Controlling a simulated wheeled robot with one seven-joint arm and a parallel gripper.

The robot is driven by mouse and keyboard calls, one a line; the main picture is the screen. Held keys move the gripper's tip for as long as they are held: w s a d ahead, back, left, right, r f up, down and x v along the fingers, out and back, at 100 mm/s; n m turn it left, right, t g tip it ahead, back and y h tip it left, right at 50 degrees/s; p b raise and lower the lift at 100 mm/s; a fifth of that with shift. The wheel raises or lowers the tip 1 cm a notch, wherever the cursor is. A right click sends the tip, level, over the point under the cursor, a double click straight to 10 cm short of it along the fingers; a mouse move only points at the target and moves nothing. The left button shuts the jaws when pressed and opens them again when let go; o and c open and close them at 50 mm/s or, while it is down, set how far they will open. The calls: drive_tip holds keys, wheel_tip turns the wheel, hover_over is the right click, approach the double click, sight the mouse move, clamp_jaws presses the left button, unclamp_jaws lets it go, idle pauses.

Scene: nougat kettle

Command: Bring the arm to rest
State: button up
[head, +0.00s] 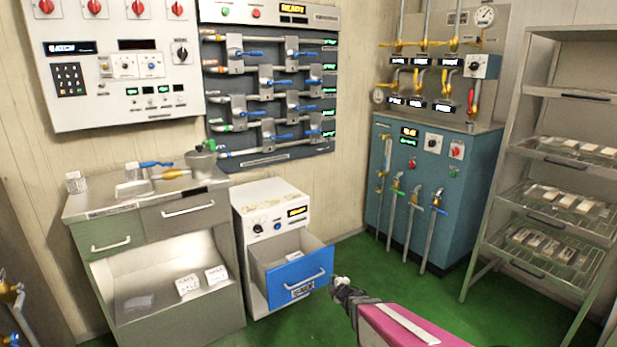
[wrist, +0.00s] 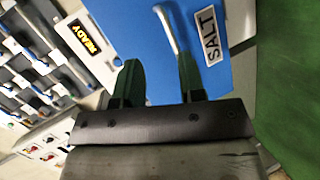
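My gripper (head: 338,288) is at the lower middle of the head view, beside the right edge of the blue drawer front (head: 292,275). In the wrist view my gripper (wrist: 157,68) has its two dark green fingers apart, with nothing seen held between them. The blue front, labelled SALT, lies just beyond the fingertips. Its metal handle (wrist: 172,28) ends close to the right finger; I cannot tell whether they touch. My pink and dark arm comes in from the lower right of the head view.
The drawer stands pulled out of a white cabinet (head: 265,208) showing READY. A metal bench (head: 150,225) is at left, a blue machine (head: 425,195) behind, a tray rack (head: 550,160) at right. Pipe panels hang on the wall. Green floor (head: 345,258) lies open around the drawer.

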drive_tip(key=s+d+r+m+g+h, duration=0.55)
drive_tip(key=d+m, duration=0.35)
drive_tip(key=m, duration=0.2)
drive_tip(key=s+r+m+g, duration=0.3)
drive_tip(key=s+m+g, duration=0.1)
drive_tip(key=s, duration=0.3)
drive_tip(key=s+r+m+g, duration=0.4)
drive_tip(key=s, duration=0.2)
drive_tip(key=shift+s+a+r+m+y, duration=0.3)
drive_tip(key=shift+s+a+m+y, duration=0.05)
drive_tip(key=shift+a+m+y, duration=0.1)
